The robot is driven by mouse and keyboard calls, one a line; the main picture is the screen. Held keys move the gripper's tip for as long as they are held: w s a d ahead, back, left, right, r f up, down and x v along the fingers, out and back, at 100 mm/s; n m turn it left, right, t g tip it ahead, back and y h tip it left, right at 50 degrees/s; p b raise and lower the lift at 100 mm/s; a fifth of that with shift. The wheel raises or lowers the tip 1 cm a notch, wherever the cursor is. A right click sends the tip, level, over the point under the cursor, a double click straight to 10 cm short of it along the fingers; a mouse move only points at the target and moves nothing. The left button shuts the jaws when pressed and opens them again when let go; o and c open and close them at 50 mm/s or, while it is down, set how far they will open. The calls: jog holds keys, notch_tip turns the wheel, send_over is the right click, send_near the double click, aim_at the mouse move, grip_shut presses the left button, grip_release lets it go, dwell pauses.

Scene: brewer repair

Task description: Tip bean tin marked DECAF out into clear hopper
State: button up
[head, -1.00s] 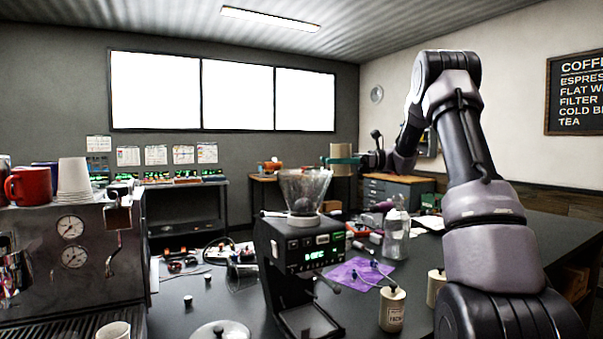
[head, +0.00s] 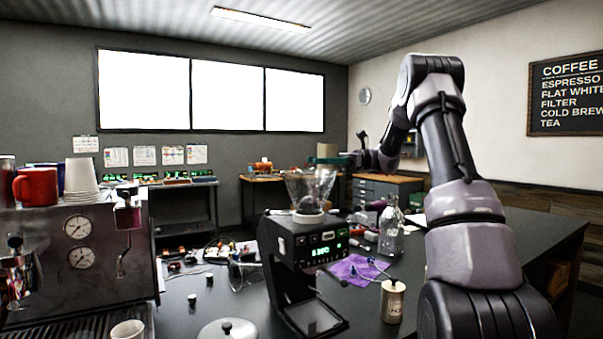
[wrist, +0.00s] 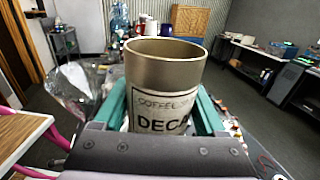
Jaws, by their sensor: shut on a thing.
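My gripper (head: 330,160) is shut on a tan metal tin (head: 327,150), held in the air just above and slightly right of the hopper in the head view. In the wrist view the tin (wrist: 165,80) stands upright between the green fingers (wrist: 160,112), its open rim up. Its label reads COFFEE and DECA, with the end cut off by the curve. I cannot make out beans inside. The clear hopper (head: 311,187) sits on the black grinder (head: 303,250). A clear shape at the left of the wrist view (wrist: 80,88) looks like the hopper.
Another tin (head: 393,302) stands at the front right beside a purple cloth (head: 355,271). A clear bottle (head: 391,232) stands behind the cloth. The espresso machine (head: 75,255) with cups on top is at left. A round lid (head: 228,331) lies in front.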

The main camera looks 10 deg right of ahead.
jog(key=shift+r, duration=0.1)
dwell(0.3)
jog(key=shift+s+a+r+n+h, duration=0.2)
jog(key=shift+s+r+n+h, duration=0.05)
jog(key=shift+r+n+h, duration=0.2)
jog(key=shift+s+a+r+n+h, duration=0.15)
jog(key=shift+s+r+n+h, duration=0.05)
jog(key=shift+r+n+h, duration=0.2)
jog(key=n+t+h, duration=0.1)
jog(key=s+a+n+t+h, duration=0.1)
jog(key=h, duration=0.1)
jog(key=s+r+n+h, duration=0.1)
jog(key=n, duration=0.1)
jog(key=shift+a+t+h, duration=0.3)
jog(key=shift+t+h, duration=0.05)
jog(key=shift+t, duration=0.05)
jog(key=shift+w+d+r+n+t+h, duration=0.1)
jog(key=shift+r+n+t+h, duration=0.85)
jog(key=shift+n+t+h, duration=0.2)
dwell(1.9)
jog(key=shift+s+a+r+n+t+h, duration=0.4)
jog(key=shift+s+a+t+h, duration=0.1)
jog(key=shift+s, duration=0.1)
dwell(0.5)
jog(key=shift+f+n+t+h, duration=0.3)
jog(key=shift+f+t+h, duration=0.05)
jog(key=shift+f+t, duration=0.1)
dwell(0.6)
